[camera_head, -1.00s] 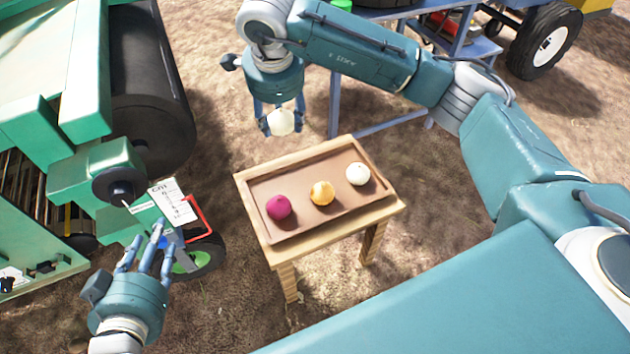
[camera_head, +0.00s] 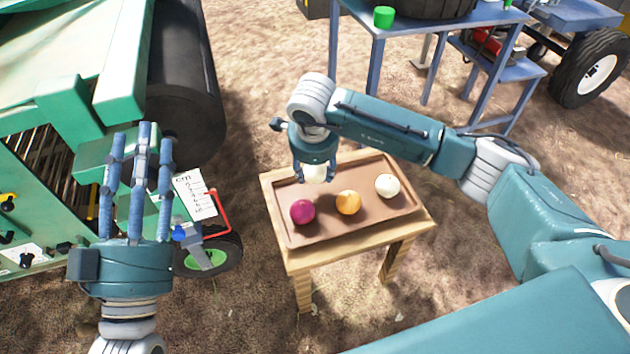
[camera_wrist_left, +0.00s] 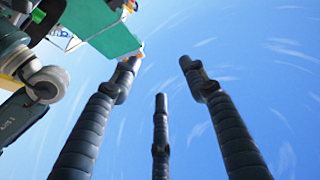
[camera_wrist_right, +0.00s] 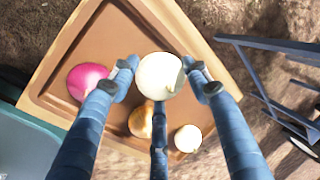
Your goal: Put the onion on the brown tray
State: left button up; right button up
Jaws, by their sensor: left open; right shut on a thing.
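My right gripper (camera_head: 316,172) is shut on a white onion (camera_wrist_right: 160,76). In the head view it hangs over the back part of the brown tray (camera_head: 372,212); I cannot tell whether the held onion touches the tray. The tray lies on a small wooden table and holds a red onion (camera_head: 303,211), a yellow onion (camera_head: 348,202) and another white onion (camera_head: 387,186). These also show in the right wrist view below the held onion. My left gripper (camera_head: 142,140) is open and empty, fingers pointing up, left of the table.
A green machine (camera_head: 60,110) with a dark roller stands at the left, near my left gripper. A white ruled card (camera_head: 195,194) and a small wheel (camera_head: 208,256) are beside it. A blue metal stand (camera_head: 375,50) is behind the tray. Bare ground surrounds the wooden table (camera_head: 300,260).

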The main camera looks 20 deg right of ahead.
aim_at(315, 179)
notch_tip(315, 179, down, 4)
jog(key=shift+r+b, duration=0.1)
jog(key=shift+b, duration=0.4)
pick_arm(q)
jog(key=s+r+t, duration=0.3)
jog(key=r, duration=0.2)
jog(key=shift+s+a+h, duration=0.15)
jog(key=shift+s+h, duration=0.1)
jog(key=shift+h, duration=0.15)
jog(key=shift+s+r+h, duration=0.15)
jog(key=shift+s+h, duration=0.05)
jog(key=shift+h, duration=0.1)
pick_arm(e)
jog(key=o, duration=1.2)
pick_arm(q)
jog(key=shift+r, duration=0.1)
